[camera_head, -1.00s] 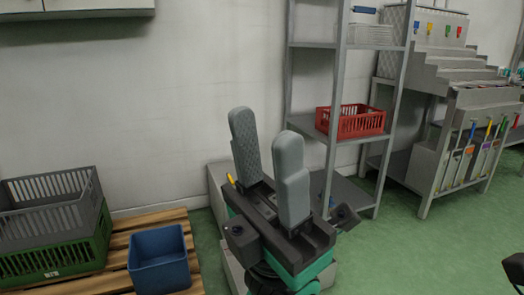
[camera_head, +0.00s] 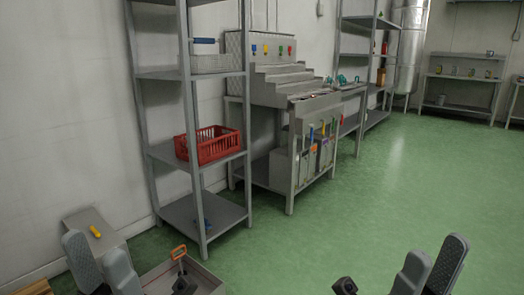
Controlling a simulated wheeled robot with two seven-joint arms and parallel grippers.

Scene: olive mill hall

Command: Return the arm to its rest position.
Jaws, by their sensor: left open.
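My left gripper (camera_head: 98,260) is at the bottom left of the head view, its two grey fingers apart with nothing seen between the tips. It appears in front of the wall-side grey block and beside a low grey tray. My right gripper (camera_head: 430,262) is at the bottom right, fingers upright and spread, with only green floor behind it. Both grippers are cut off by the lower picture edge, so most of both arms is hidden.
A grey shelf rack (camera_head: 189,130) holds a red crate (camera_head: 210,146). A stepped steel stand (camera_head: 280,85) is behind it. The low grey tray (camera_head: 205,281) has an orange-handled tool (camera_head: 179,253). A yellow item (camera_head: 95,232) lies on the grey block (camera_head: 85,219). Green floor (camera_head: 400,190) is clear at right.

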